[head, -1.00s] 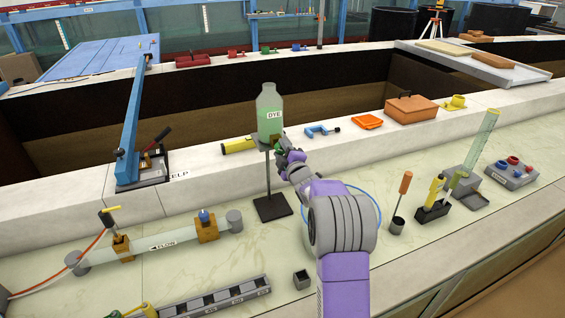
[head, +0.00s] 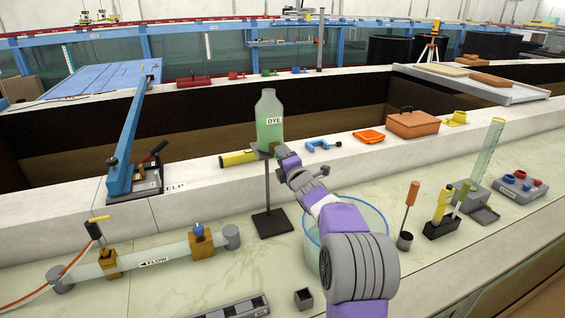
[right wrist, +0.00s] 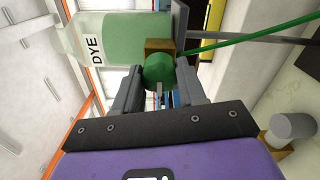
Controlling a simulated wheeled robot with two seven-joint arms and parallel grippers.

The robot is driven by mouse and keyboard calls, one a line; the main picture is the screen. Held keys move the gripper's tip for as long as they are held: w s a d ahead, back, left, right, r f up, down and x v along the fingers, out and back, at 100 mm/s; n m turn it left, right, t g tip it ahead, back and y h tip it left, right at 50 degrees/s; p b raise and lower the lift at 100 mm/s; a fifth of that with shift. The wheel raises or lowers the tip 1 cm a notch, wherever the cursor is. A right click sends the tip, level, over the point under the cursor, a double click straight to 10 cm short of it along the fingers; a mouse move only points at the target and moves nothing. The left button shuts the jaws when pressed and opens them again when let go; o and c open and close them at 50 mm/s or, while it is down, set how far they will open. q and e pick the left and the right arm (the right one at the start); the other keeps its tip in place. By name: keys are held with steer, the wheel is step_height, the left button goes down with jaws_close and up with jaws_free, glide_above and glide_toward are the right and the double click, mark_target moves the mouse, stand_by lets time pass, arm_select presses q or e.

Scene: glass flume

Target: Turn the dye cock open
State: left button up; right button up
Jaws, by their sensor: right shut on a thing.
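The dye bottle (head: 269,122), labelled DYE and holding green liquid, stands upright on a stand (head: 268,190) with a dark square base. It shows sideways in the right wrist view (right wrist: 110,45). The dye cock's green knob (right wrist: 159,70) sits by a brass block (right wrist: 158,46) at the bottle's outlet, between the two fingers of my right gripper (right wrist: 160,88), which is shut on it. In the head view my right gripper (head: 277,152) is just below the bottle and hides the knob. My left gripper is not in view.
A clear blue-rimmed vessel (head: 377,217) stands behind my right forearm. A glass flow tube (head: 150,254) lies at left. A screwdriver (head: 409,205) in a cup and a measuring cylinder (head: 485,150) stand at right. A green tube (right wrist: 240,38) passes near the knob.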

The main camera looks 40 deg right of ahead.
stand_by(0.3)
steer(key=o, duration=1)
steer(key=shift+o, duration=0.2)
steer(key=v, duration=0.7)
steer(key=shift+s, duration=0.25)
